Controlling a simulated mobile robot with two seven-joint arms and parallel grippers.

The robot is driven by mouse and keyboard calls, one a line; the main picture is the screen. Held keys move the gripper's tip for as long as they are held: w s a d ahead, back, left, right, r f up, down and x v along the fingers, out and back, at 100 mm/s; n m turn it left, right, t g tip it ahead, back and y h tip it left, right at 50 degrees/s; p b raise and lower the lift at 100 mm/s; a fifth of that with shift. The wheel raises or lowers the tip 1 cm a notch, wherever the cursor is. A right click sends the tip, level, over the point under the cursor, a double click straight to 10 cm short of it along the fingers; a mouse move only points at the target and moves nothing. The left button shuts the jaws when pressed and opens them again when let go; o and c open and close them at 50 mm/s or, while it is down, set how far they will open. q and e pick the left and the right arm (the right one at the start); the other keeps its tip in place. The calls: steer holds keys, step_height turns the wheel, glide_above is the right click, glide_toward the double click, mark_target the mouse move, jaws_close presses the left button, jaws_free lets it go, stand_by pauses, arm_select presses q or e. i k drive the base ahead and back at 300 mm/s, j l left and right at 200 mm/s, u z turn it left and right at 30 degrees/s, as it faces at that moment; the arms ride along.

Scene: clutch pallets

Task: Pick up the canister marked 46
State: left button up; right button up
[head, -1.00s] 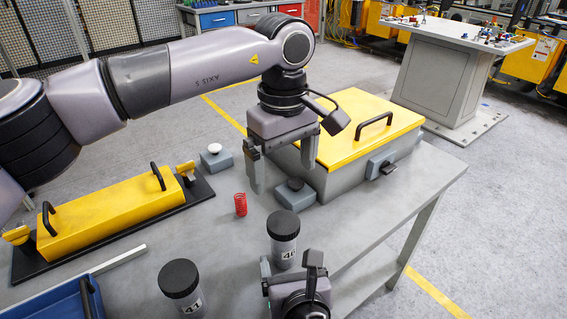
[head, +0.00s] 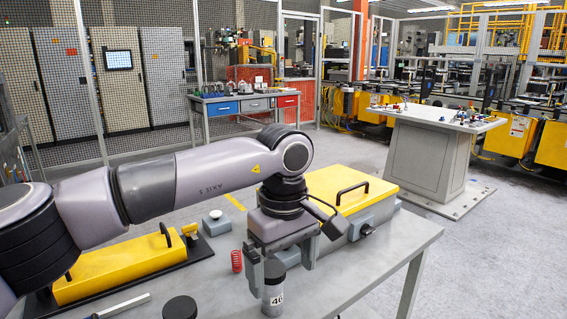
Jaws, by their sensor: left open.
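The canister marked 46 (head: 273,297) stands upright on the grey table, a dark cylinder with a white label facing me. My left gripper (head: 281,277) is open and points down, with one finger left of the canister's top and the other to its right. The top of the canister shows between the fingers in the picture. I cannot tell whether they are level with it in depth or touch it. My right gripper is not in view.
Another canister's black lid (head: 180,308) shows at the bottom edge, left of it. A red spring (head: 236,261) stands behind the left finger. A yellow-lidded box (head: 350,188) is behind the gripper, and a yellow fixture (head: 120,268) lies left. The table's right side (head: 385,250) is clear.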

mark_target(272, 300)
steer(key=k+l, duration=0.15)
steer(key=k, duration=0.35)
steer(key=k+l, duration=0.1)
steer(key=k, duration=0.4)
